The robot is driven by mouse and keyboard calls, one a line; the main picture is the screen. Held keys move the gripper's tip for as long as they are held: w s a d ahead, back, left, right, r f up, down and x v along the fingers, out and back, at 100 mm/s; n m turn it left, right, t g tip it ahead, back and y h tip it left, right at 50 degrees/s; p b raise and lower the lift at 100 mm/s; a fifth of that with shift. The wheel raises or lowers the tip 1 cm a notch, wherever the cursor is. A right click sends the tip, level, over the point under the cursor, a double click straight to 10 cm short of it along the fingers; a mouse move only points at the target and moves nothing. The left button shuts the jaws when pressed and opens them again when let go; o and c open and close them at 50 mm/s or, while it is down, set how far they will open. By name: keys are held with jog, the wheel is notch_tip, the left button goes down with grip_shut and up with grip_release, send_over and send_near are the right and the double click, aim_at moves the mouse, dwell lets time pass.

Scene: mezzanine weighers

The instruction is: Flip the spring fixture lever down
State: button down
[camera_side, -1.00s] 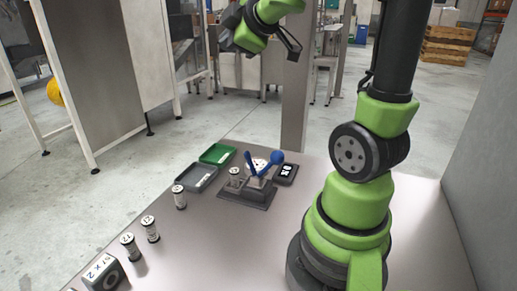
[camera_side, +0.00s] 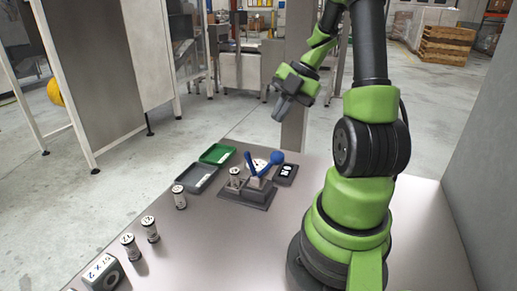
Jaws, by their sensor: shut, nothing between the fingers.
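The spring fixture (camera_side: 258,199) is a dark grey block on the table, left of my arm's base. Its blue lever (camera_side: 250,163) stands up, tilted, and a blue ball knob (camera_side: 277,157) shows at its right. A small pale cylinder (camera_side: 235,177), seemingly a spring, stands upright at the fixture's left side. A round white dial-like face (camera_side: 260,165) shows behind the lever. My gripper (camera_side: 278,116) is shut and empty, pointing downward, high above and apart from the fixture.
A grey tray (camera_side: 210,181) and a green tray (camera_side: 230,148) lie left of the fixture. A small dark device (camera_side: 293,173) lies to its right. Several labelled cylinders (camera_side: 180,202) and a labelled box (camera_side: 104,265) stand at the front left. The table's middle front is clear.

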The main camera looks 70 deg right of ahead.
aim_at(250, 163)
jog(key=x, duration=1)
jog(key=shift+w, duration=0.1)
